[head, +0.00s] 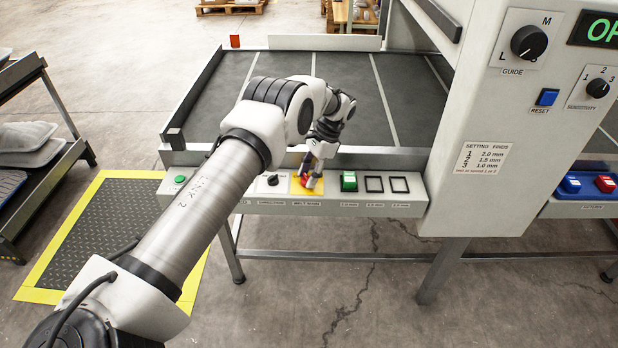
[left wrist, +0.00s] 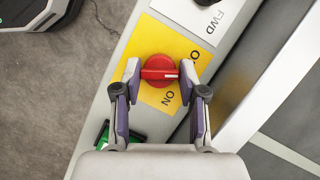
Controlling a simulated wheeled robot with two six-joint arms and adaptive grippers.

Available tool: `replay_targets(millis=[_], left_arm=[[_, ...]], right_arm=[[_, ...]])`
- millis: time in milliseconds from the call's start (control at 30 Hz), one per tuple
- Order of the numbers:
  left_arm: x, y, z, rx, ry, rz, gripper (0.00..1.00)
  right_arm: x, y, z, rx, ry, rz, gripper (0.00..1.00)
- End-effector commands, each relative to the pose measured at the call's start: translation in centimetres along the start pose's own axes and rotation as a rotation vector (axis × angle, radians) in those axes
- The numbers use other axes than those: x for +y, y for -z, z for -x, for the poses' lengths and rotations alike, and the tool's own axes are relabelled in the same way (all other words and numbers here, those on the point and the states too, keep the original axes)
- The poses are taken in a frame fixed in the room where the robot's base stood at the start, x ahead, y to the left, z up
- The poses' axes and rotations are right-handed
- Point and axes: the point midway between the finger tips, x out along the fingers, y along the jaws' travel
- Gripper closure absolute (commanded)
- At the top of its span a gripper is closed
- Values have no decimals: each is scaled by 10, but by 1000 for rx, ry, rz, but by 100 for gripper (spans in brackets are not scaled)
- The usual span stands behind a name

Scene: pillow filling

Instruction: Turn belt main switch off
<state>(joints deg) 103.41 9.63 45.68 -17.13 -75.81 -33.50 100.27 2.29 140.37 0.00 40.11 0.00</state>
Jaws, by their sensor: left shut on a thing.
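The belt main switch is a red rotary knob (left wrist: 158,70) on a yellow plate (left wrist: 148,42) lettered O and ON. Its white mark points right in the left wrist view, between the two letterings. My left gripper (left wrist: 160,75) has one finger on each side of the knob and is shut on it. In the head view the gripper (head: 313,174) reaches down to the yellow plate (head: 298,190) on the front panel and partly hides the red knob. My right gripper is not in view.
A black direction knob (head: 272,180) and a green button (head: 179,179) sit left of the switch. A green rocker (head: 349,181) sits to its right. The dark belt (head: 405,95) lies behind. A tall control cabinet (head: 500,120) stands at the right.

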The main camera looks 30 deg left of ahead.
Motion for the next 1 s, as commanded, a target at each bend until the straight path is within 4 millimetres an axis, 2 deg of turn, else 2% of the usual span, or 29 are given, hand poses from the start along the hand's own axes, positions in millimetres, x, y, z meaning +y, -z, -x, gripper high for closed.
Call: replay_targets(millis=[400, 1000], left_arm=[[-1, 0, -2, 0, -102, 247, 94], [-1, 0, 0, 0, -126, 303, 94]], right_arm=[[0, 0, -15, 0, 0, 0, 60], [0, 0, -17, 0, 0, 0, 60]])
